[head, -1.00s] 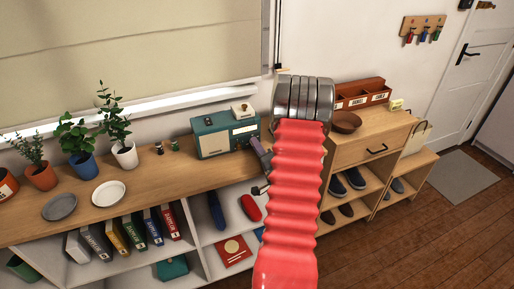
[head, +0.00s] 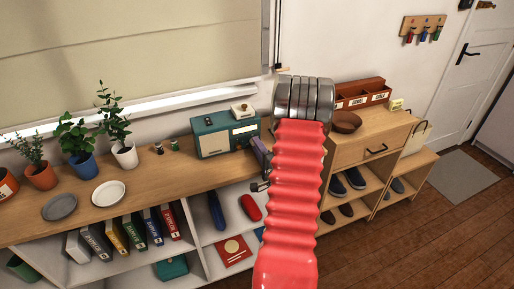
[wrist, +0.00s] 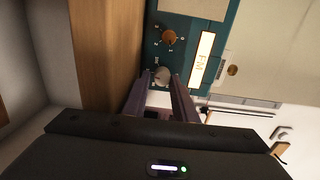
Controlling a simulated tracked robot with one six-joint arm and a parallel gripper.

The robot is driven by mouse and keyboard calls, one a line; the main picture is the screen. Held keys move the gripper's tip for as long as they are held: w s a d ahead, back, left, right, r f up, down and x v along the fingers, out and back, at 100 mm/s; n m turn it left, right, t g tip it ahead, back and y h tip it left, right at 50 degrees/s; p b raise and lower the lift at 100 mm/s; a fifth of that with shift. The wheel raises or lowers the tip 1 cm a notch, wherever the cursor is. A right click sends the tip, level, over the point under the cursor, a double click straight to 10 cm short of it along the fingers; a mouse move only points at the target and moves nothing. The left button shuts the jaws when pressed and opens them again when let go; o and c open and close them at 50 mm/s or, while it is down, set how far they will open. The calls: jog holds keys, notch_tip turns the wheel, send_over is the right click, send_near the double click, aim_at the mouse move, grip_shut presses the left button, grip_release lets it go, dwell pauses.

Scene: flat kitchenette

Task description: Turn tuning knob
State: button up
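The teal radio (head: 212,142) with a pale front stands on the long shelf top below the window. In the wrist view its teal panel (wrist: 186,62) is turned on its side, with a lit FM dial (wrist: 202,58), a brown-orange knob (wrist: 169,38) and a pale grey knob (wrist: 161,75). Which knob is for tuning cannot be read. My gripper (wrist: 161,80) has its two purple fingers on either side of the grey knob, and they appear closed on it. In the head view my red arm hides most of the gripper (head: 261,155) beside the radio's right end.
Potted plants (head: 124,154) and two plates (head: 108,193) stand left on the shelf top. A small cream box (head: 242,111) sits on the radio. A brown bowl (head: 345,121) and a red-brown organizer (head: 362,95) are right of my arm.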

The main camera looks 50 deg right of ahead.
jog(key=o, duration=0.4)
jog(key=shift+a, duration=0.1)
jog(key=shift+c, duration=0.2)
jog(key=v, duration=1.3)
jog(key=shift+s+a, duration=0.15)
jog(key=shift+s, duration=0.15)
jog(key=n, duration=1.8)
jog(key=shift+a, duration=0.1)
